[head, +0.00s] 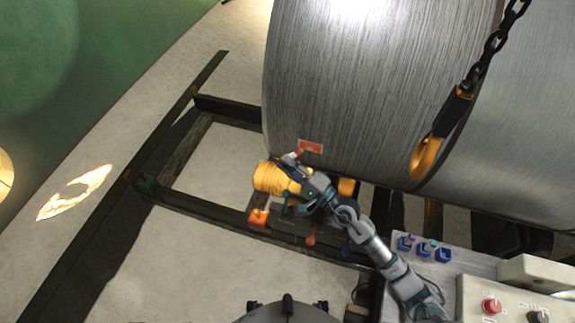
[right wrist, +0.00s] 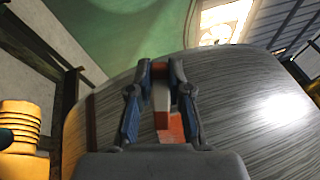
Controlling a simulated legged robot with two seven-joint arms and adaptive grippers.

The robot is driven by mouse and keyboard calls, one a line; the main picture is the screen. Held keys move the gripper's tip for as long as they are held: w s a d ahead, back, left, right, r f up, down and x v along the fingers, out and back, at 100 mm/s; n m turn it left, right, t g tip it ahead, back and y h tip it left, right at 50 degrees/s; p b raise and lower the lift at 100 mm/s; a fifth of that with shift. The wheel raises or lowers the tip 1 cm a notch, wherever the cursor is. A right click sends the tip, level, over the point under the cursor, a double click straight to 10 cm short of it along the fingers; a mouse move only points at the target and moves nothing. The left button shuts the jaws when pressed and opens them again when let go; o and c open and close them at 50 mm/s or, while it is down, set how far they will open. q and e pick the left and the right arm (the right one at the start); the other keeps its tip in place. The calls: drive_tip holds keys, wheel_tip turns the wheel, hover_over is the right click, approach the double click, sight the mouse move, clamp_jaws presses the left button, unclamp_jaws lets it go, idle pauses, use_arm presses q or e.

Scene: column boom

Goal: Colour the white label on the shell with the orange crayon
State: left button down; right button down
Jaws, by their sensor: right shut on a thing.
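The shell is a large brushed-metal cylinder (head: 370,95); its curved side also fills much of the right wrist view (right wrist: 235,120). The label (head: 312,146) sits low on the shell's left part and looks mostly orange-red with a thin pale edge. It also shows between my fingers in the right wrist view (right wrist: 175,129). My right gripper (head: 292,158) is at the label's lower left, shut on the orange crayon, which is largely hidden by the fingers. Whether the crayon's tip touches the label I cannot tell. My left gripper is out of view.
A yellow ribbed cylinder (head: 270,178) stands just left of my right gripper, close to it. A chain with a yellow hook (head: 426,158) hangs over the shell at right. A control panel (head: 515,300) is at lower right. Dark beams frame the open floor at left.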

drive_tip(key=shift+w+d+b, duration=0.2)
drive_tip(key=shift+w+b, duration=0.1)
drive_tip(key=shift+w, duration=0.25)
drive_tip(key=shift+d, duration=0.1)
drive_tip(key=shift+s+d+b, duration=0.35)
drive_tip(key=shift+d+b, duration=0.15)
drive_tip(key=shift+d, duration=0.35)
drive_tip(key=shift+s+d+b, duration=0.35)
drive_tip(key=shift+d+b, duration=0.1)
drive_tip(key=shift+d, duration=0.35)
drive_tip(key=a, duration=0.1)
drive_tip(key=w+a+p, duration=0.1)
drive_tip(key=a, duration=0.1)
drive_tip(key=shift+w+a, duration=0.2)
drive_tip(key=shift+a, duration=0.1)
drive_tip(key=shift+s+p, duration=0.1)
drive_tip(key=shift+p, duration=0.3)
